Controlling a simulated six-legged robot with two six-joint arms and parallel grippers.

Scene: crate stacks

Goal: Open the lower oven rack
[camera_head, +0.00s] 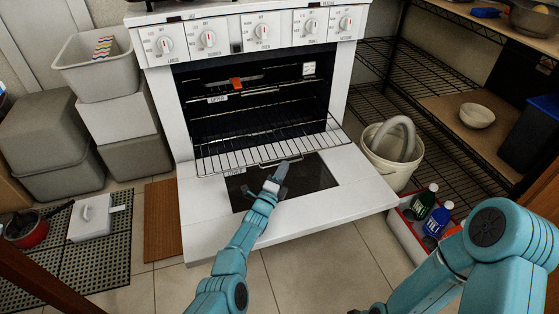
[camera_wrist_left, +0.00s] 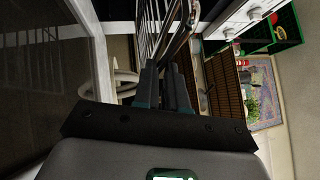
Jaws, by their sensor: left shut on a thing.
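The oven (camera_head: 250,60) stands open, its white door (camera_head: 345,185) folded down flat with a dark window. The lower rack (camera_head: 225,160), a silver wire grid, sticks out of the oven over the inner part of the door. The rack wires also show at the top of the left wrist view (camera_wrist_left: 150,25). My left gripper (camera_head: 281,170) is at the middle of the rack's front edge, shut on the rack's front wire. Its fingers (camera_wrist_left: 165,85) meet the wires in the left wrist view. My right arm shows at the lower right; its gripper is out of view.
An upper rack (camera_head: 215,98) with an orange item (camera_head: 236,84) sits inside the oven. A white bucket (camera_head: 385,165) and a crate of bottles (camera_head: 405,235) stand right of the door. Grey bins (camera_head: 105,85) are stacked at left. The tile floor in front is clear.

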